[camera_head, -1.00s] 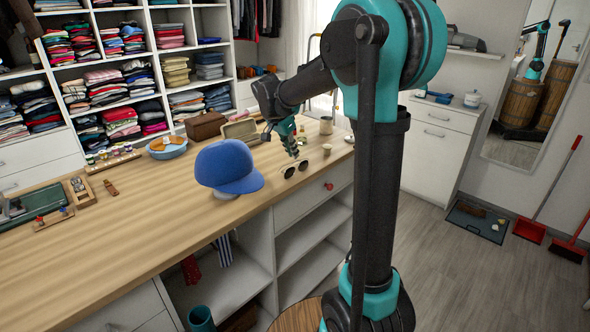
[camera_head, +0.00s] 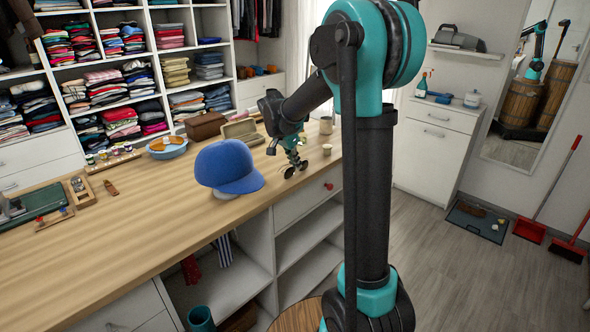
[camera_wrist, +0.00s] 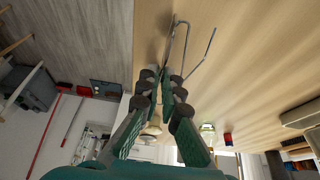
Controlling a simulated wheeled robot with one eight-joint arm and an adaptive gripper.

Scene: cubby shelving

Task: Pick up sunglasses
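My gripper (camera_head: 290,170) is over the wooden counter, just right of the blue cap. Its fingers (camera_wrist: 163,82) are close together around the sunglasses, with only a narrow gap between them. The sunglasses (camera_wrist: 184,48) show beyond the fingertips in the wrist view as a dark edge-on frame with thin temple arms extending. In the head view the sunglasses (camera_head: 287,173) show as a dark lens and thin arms at the fingertips, tilted up from the counter. The fingers hide part of the frame.
A blue cap (camera_head: 228,167) stands on the counter (camera_head: 140,229) close to the left of my gripper. A small cup (camera_head: 327,150) is to its right, and an open box (camera_head: 241,131) lies behind. The counter's front left is clear.

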